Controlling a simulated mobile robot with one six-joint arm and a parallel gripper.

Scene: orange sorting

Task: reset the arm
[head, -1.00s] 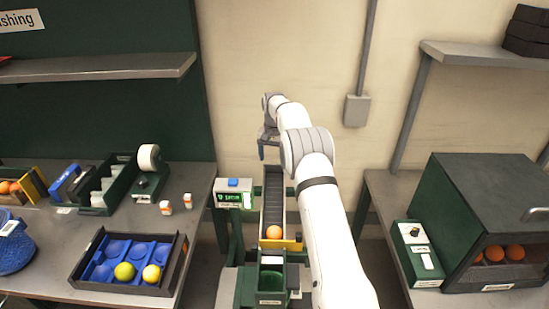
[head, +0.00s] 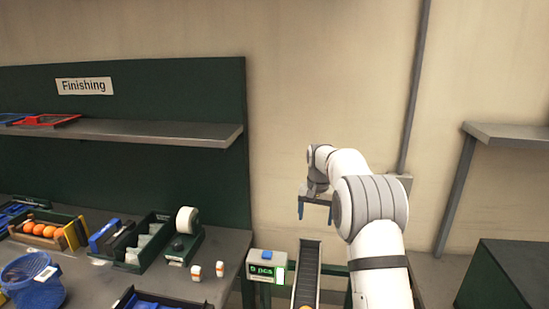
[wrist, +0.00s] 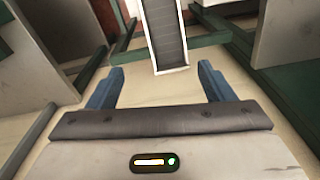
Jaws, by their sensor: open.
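My gripper (head: 315,208) hangs from my raised white arm, above the far end of a narrow dark conveyor (head: 307,268). In the wrist view my gripper (wrist: 160,88) has its two blue fingers spread wide with nothing between them. The conveyor (wrist: 165,35) shows beyond the fingertips, apart from them. An orange (head: 305,307) is just visible on the conveyor at the bottom edge of the head view.
A counter box with a green display (head: 267,266) stands left of the conveyor. The left bench holds a tape dispenser (head: 184,245), small bottles, a crate of oranges (head: 42,246) and a blue basket (head: 33,284). A dark green box (head: 505,275) stands at right.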

